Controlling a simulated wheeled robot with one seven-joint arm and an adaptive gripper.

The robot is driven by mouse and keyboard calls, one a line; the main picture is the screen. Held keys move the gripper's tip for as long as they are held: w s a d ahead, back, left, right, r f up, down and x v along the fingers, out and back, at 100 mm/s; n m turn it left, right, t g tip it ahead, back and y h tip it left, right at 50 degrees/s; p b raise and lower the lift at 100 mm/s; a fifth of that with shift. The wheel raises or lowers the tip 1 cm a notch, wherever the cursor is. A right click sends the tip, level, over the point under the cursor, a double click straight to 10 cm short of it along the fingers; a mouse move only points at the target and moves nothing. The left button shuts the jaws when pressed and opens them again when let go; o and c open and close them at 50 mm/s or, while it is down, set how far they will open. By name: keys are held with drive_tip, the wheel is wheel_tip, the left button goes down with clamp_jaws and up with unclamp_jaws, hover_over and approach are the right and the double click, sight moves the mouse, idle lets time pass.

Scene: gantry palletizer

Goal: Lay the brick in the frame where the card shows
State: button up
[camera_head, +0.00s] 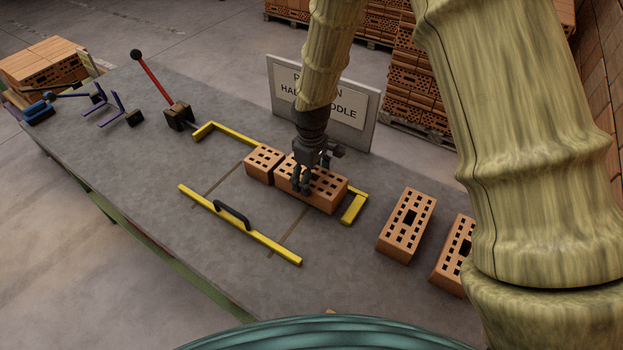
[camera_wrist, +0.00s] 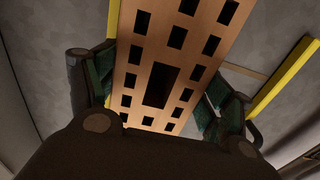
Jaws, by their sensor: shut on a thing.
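My gripper (camera_head: 303,184) is shut on a perforated orange brick (camera_head: 327,192); in the wrist view its jaws clasp both long sides of the brick (camera_wrist: 180,65). The held brick is at the back right of the yellow frame (camera_head: 240,226), near its right corner piece (camera_head: 354,208). I cannot tell whether it touches the table. A shorter brick (camera_head: 262,160) sits along the back rail, just left of the held brick.
Two loose bricks (camera_head: 407,224) (camera_head: 457,254) lie right of the frame on the grey table (camera_head: 130,165). A red lever (camera_head: 152,76) on a block stands left of the frame. A black handle (camera_head: 232,215) rises from the front bar. The frame's front middle is clear.

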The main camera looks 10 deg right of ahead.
drive_tip(key=shift+f, duration=0.75)
drive_tip(key=shift+f, duration=0.1)
drive_tip(key=o, duration=1.8)
drive_tip(key=shift+r+b, duration=1)
drive_tip(key=shift+r, duration=5.1)
